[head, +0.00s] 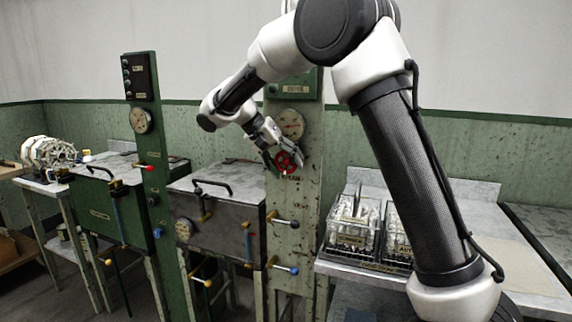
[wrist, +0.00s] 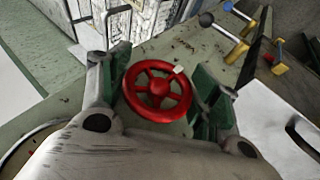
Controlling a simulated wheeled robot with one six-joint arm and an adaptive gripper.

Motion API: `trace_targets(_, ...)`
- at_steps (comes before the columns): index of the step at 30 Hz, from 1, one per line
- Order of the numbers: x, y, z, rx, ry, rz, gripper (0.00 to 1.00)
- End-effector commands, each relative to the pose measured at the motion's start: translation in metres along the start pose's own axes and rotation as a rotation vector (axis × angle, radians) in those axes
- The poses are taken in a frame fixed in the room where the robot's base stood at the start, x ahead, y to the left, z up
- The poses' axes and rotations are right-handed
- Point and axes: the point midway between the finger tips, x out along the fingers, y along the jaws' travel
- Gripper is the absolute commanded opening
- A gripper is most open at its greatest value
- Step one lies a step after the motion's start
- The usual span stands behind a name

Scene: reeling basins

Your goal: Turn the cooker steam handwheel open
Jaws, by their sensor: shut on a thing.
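The steam handwheel (wrist: 158,90) is a red spoked wheel with a small white mark near its upper right rim in the wrist view. In the head view the red handwheel (head: 291,163) sits on the pale green post, below a round gauge and just above a label. My gripper (wrist: 160,92) is at the wheel, one finger on its left side and one on its right, shut on the rim. In the head view my gripper (head: 277,160) reaches the wheel from the left and covers part of it.
A round gauge (head: 291,123) is right above the wheel. Below it, levers with black (head: 294,223) and blue (head: 294,270) knobs stick out beside the grey basin (head: 222,215).

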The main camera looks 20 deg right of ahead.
Motion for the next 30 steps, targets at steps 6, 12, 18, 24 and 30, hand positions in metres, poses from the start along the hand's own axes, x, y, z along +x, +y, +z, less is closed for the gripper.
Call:
trace_targets(6,0.0000,-0.0004,0.0003,-0.022,0.001,0.050,0.38)
trace_targets(12,0.0001,-0.0003,0.0003,-0.028,0.000,0.063,0.39)
trace_targets(18,0.0001,-0.0003,0.0004,-0.028,0.000,0.063,0.38)
trace_targets(24,0.0001,-0.0003,0.0004,-0.028,0.000,0.062,0.82)
trace_targets(30,0.0002,-0.0001,0.0003,-0.027,0.000,0.062,0.84)
